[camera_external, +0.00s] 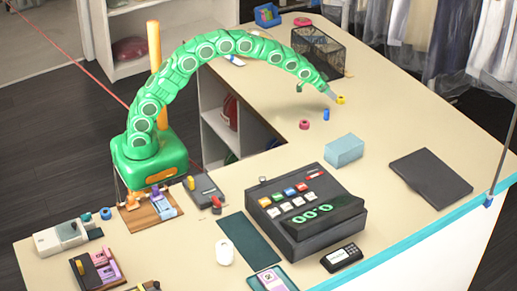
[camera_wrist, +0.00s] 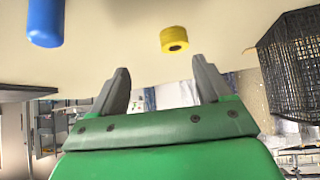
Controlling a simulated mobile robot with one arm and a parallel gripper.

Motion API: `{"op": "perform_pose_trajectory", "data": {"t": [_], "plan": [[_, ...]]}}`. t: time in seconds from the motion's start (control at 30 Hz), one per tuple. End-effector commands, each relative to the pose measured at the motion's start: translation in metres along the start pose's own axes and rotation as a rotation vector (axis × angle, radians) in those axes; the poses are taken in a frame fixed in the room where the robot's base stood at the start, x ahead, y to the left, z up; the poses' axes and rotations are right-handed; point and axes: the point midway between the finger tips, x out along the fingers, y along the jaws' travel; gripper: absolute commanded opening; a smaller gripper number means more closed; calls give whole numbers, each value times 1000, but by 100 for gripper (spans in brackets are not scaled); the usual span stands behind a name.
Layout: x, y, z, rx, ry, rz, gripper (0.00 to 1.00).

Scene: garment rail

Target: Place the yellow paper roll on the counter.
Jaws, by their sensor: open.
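The yellow paper roll (camera_external: 341,99) is a small ring-shaped roll at the tip of my green arm in the external view. In the wrist view the yellow roll (camera_wrist: 174,39) appears just beyond my fingertips, between their lines and apart from both, with its dark core hole showing. It seems to be at or close to the counter surface; I cannot tell whether it touches. My gripper (camera_external: 332,94) is open, and its two grey fingers (camera_wrist: 163,82) are spread with nothing between them. The cream counter (camera_external: 270,110) runs beneath the arm.
A blue cylinder (camera_external: 326,114) and a pink roll (camera_external: 304,125) stand near the yellow roll. A black mesh basket (camera_external: 318,52) is behind the arm's end. A light blue box (camera_external: 343,150), a dark flat pad (camera_external: 431,177) and a cash register (camera_external: 308,208) are nearer. Bare counter lies around the roll.

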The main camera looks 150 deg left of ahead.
Motion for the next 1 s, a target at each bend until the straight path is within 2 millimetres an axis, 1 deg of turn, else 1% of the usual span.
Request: {"op": "perform_pose_trajectory", "data": {"t": [0.03, 0.1, 0.2, 0.5, 0.83, 1.0], "plan": [[6, -11, -1, -9, 6, -9, 78], [10, -20, -2, -16, 13, -17, 78], [14, -25, -3, -19, 17, -20, 78], [32, -24, -4, -19, 19, -20, 78], [43, -24, -5, -19, 19, -20, 78], [58, -23, -3, -19, 16, -20, 78]]}}
